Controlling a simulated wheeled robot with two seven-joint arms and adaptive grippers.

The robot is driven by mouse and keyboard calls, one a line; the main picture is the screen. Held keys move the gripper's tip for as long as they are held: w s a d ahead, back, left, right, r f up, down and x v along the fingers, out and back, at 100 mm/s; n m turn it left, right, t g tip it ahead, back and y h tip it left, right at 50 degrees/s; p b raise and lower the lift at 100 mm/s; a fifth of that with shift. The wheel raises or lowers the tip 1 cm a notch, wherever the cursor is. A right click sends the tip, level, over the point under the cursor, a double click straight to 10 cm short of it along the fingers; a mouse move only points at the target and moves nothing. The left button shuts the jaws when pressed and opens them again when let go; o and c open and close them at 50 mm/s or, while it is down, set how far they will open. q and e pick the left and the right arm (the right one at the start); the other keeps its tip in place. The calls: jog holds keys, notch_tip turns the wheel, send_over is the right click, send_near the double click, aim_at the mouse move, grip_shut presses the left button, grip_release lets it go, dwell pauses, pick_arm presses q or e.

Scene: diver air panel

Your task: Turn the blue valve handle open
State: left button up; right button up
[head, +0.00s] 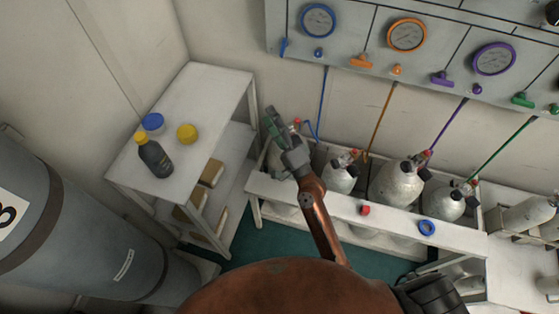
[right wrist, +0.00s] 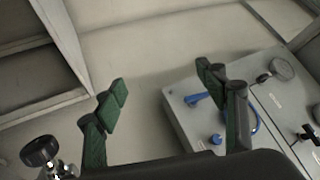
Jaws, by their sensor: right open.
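The blue valve handle (head: 284,47) is on the left end of the grey panel (head: 338,43), below and left of the blue-rimmed gauge (head: 318,20). In the right wrist view the blue handle (right wrist: 195,99) shows between my fingers, nearer the right one, and beyond them. A small blue knob (right wrist: 216,139) is beside it. My right gripper (head: 272,122) is below the panel in the head view, apart from the handle. Its green-padded fingers (right wrist: 165,95) are spread with nothing between them. My left gripper is not in view.
Silver cylinders (head: 398,183) stand in a white rack (head: 330,200) below the panel, with coloured hoses rising from them. A white shelf (head: 205,85) at left holds a dark bottle (head: 155,158) and yellow and blue lids. A black knob (right wrist: 40,150) is low left in the wrist view.

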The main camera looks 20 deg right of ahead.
jog(key=s+f+n+g, duration=0.3)
jog(key=f+n, duration=0.1)
jog(key=f, duration=0.3)
jog(key=s+f+n+g, duration=0.3)
jog(key=s+f, duration=0.1)
jog(key=f, duration=0.3)
jog(key=shift+d+f+n+g+y, duration=0.2)
jog(key=shift+d+n+g+y, duration=0.1)
jog(key=shift+d+n+y, duration=0.1)
jog(key=shift+s, duration=0.1)
